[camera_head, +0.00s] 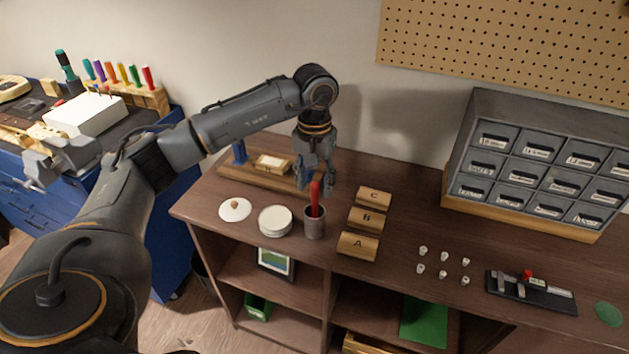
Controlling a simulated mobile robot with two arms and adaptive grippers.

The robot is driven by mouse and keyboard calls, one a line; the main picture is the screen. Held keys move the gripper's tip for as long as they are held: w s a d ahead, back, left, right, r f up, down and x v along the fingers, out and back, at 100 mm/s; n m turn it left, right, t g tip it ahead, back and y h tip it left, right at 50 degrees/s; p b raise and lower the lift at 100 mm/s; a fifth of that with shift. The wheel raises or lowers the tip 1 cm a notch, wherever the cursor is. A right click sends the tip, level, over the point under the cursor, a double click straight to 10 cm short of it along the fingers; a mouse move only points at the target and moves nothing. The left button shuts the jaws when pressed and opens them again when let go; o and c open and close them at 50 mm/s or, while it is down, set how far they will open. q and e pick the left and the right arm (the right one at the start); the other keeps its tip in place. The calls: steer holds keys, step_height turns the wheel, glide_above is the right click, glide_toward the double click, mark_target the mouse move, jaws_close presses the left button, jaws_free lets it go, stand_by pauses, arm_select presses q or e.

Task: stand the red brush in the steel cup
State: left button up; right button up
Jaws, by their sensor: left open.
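The steel cup (315,222) stands upright on the brown workbench, near its front edge. The red brush (315,194) stands in the cup, with its red handle sticking up out of the rim. My left gripper (316,184) points down just above and behind the cup. Its jaws are open, close to the top of the brush handle. I cannot tell whether a finger touches the handle. The lower end of the brush is hidden inside the cup. My right gripper is not in view.
White discs (275,220) lie left of the cup. Wooden blocks marked A (358,246), B and C stand to its right. Several small white knobs (444,257) and a black tray (531,293) lie further right. A grey drawer cabinet (545,160) stands at the back right.

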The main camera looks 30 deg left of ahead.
arm_select(q)
step_height(320, 180, up, 12)
stand_by(0.5)
stand_by(0.8)
